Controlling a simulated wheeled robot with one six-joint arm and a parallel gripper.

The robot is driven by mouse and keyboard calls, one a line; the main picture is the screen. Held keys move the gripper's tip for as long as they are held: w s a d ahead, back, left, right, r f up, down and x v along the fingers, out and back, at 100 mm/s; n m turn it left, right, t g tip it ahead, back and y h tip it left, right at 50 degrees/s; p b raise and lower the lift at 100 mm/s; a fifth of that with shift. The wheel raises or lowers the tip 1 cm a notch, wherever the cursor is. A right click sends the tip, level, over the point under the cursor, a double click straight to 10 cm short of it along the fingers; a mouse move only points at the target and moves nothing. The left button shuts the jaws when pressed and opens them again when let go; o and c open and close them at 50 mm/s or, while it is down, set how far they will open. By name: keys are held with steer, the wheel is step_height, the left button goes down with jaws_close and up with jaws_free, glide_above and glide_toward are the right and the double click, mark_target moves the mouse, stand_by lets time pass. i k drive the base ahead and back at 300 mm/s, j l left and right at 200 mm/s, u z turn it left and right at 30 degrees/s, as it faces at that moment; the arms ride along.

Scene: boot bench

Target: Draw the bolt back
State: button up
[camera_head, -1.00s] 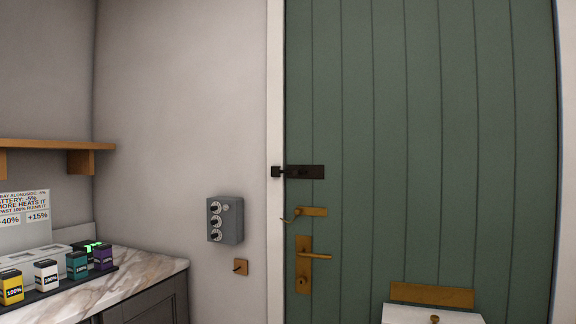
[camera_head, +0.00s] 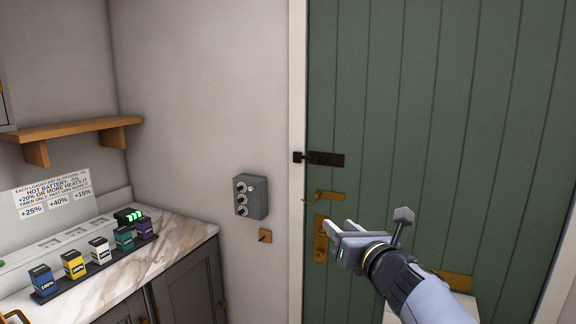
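The dark bolt (camera_head: 326,158) is on the left edge of the green plank door (camera_head: 420,90). Its left end reaches a dark keeper (camera_head: 298,157) on the white door frame. A brass hook latch (camera_head: 328,196) sits below the bolt. Lower still is a brass handle plate (camera_head: 320,240), partly hidden by my gripper. My gripper (camera_head: 338,227) is in front of the door, below and right of the bolt and apart from it. Its two fingers point left with a gap between them, and nothing shows between them.
A grey box with round dials (camera_head: 250,197) and a small brass switch plate (camera_head: 265,236) are on the wall left of the door. A marble counter (camera_head: 185,236) at the left holds several coloured blocks. A wooden shelf (camera_head: 75,128) is above. A brass plate (camera_head: 452,280) is low on the door.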

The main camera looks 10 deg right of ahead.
mark_target(316, 161)
steer(key=u, duration=1.7)
steer(key=i+j+u, duration=0.35)
steer(key=i+u, duration=0.35)
steer(key=i+l+z, duration=0.1)
steer(key=z, duration=0.3)
steer(key=i+z, duration=0.15)
steer(key=z, duration=0.25)
steer(key=i+z, duration=0.1)
steer(key=z, duration=0.35)
steer(key=i+z, duration=0.15)
steer(key=z, duration=0.25)
steer(key=i+l+z, duration=0.1)
steer(key=i+z, duration=0.2)
steer(key=i, duration=0.3)
steer(key=i+z, duration=0.25)
steer(key=i, duration=0.3)
steer(key=z, duration=0.45)
steer(key=i+j+z, duration=0.1)
steer(key=z, duration=0.4)
steer(key=i+j+z, duration=0.1)
steer(key=z, duration=0.35)
steer(key=j+z, duration=0.1)
steer(key=z, duration=0.4)
